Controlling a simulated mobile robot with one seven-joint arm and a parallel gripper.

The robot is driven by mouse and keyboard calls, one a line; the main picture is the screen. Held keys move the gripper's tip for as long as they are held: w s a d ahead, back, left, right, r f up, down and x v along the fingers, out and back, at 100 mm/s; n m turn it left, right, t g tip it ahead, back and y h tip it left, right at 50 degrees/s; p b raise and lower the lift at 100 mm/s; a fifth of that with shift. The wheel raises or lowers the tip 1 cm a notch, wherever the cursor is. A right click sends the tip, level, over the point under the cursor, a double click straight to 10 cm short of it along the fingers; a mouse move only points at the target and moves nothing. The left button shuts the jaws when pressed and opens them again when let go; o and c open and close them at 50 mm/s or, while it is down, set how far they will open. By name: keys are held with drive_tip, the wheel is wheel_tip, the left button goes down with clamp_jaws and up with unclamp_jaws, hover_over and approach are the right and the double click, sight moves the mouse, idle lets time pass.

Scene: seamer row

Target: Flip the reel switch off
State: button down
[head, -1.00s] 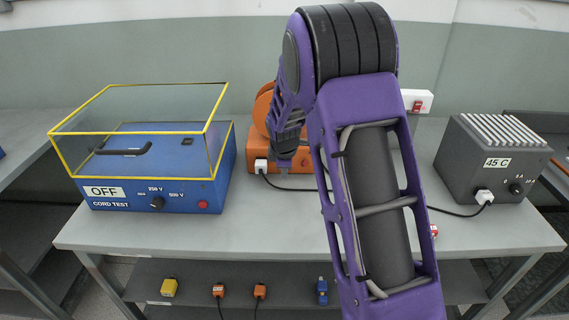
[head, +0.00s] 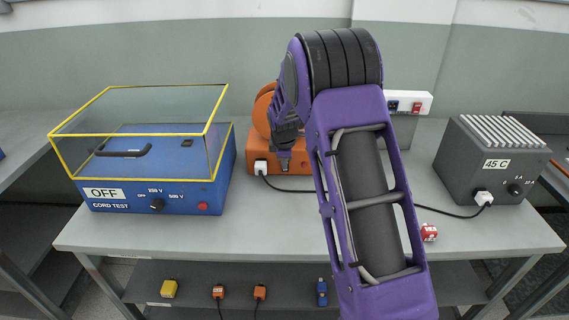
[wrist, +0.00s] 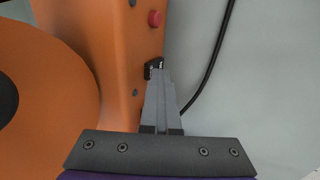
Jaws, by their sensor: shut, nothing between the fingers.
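The orange reel unit (head: 298,172) stands on the bench behind my arm, with its round orange drum (wrist: 40,95) at the left in the wrist view. A small black switch with white marks (wrist: 154,66) is on the edge of the reel's housing. A red button (wrist: 155,18) and small dark screws are near it. My gripper (wrist: 160,78) is shut and empty, its tips right at the black switch and partly covering it. I cannot tell whether they touch it, or which way the switch is set. In the head view my gripper (head: 284,162) is in front of the reel unit.
A blue cord tester (head: 150,195) with a yellow-edged clear cover stands left. A grey heater-like box marked 45 C (head: 490,160) stands right. A white power strip with a red switch (head: 416,107) is behind. A black cord (head: 300,190) and a red-and-white block (head: 429,232) lie on the bench.

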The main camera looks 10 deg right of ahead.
drive_tip(key=shift+w+r+p, duration=0.1)
drive_tip(key=shift+r+p, duration=0.4)
drive_tip(key=shift+r, duration=0.3)
